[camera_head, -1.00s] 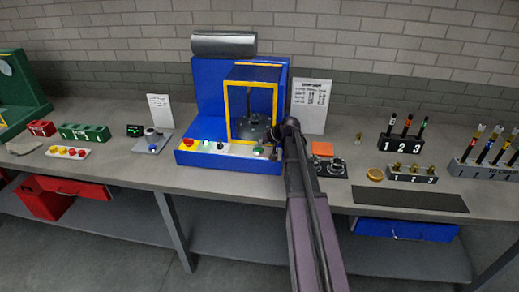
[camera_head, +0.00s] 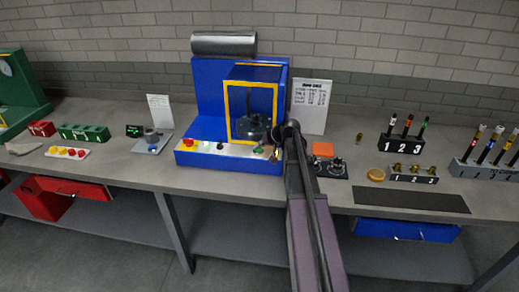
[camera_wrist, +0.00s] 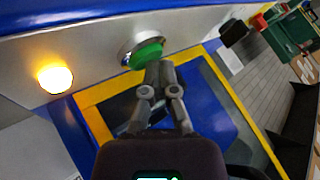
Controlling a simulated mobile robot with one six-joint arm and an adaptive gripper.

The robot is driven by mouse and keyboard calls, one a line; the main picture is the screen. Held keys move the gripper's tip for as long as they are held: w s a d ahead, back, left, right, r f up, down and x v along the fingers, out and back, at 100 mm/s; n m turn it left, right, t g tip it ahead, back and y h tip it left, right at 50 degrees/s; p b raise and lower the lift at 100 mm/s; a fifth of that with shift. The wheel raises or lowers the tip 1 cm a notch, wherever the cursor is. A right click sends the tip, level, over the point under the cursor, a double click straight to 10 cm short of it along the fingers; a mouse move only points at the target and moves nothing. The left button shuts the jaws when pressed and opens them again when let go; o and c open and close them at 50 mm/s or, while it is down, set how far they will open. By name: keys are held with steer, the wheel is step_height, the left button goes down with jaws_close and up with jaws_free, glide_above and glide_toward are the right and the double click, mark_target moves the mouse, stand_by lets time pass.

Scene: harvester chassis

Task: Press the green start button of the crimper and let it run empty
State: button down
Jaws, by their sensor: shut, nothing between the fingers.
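The crimper (camera_head: 213,95) is a blue machine with a yellow-framed guard (camera_head: 227,115) around its dark tooling. Its sloped front panel carries the green start button (camera_wrist: 145,53), which shows large in the wrist view. An amber lamp (camera_wrist: 55,79) glows beside the button. My gripper (camera_wrist: 161,70) is shut and empty, with its fingertips at the button's edge, overlapping it in the picture. I cannot tell whether they touch or press it. No part is seen in the gripper.
A red button (camera_head: 188,142) sits at the panel's left end. An orange block (camera_head: 322,149) and small dark fixtures stand just right of my arm. A white sheet (camera_head: 311,95) stands behind them. A dark mat (camera_head: 410,200) lies at the bench's front right.

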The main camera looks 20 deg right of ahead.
mark_target(259, 132)
steer(key=shift+r, duration=0.15)
steer(key=shift+r+p, duration=0.75)
steer(key=shift+p, duration=0.15)
steer(key=shift+r+p, duration=2.5)
steer(key=shift+a+f, duration=0.1)
steer(key=shift+a, duration=0.15)
steer(key=s+a+f+n+g+h, duration=0.1)
steer(key=s+a+g, duration=0.3)
steer(key=s+a, duration=0.7)
steer(key=s+a+f+n+g+h, duration=0.1)
steer(key=s+a+f+g+h, duration=0.2)
steer(key=s+a, duration=0.8)
steer(key=s+f, duration=0.1)
steer(key=s, duration=0.2)
steer(key=shift+s+f+n+g+h, duration=0.2)
steer(key=shift+f+n+g+h, duration=0.1)
steer(key=shift+g+h, duration=0.1)
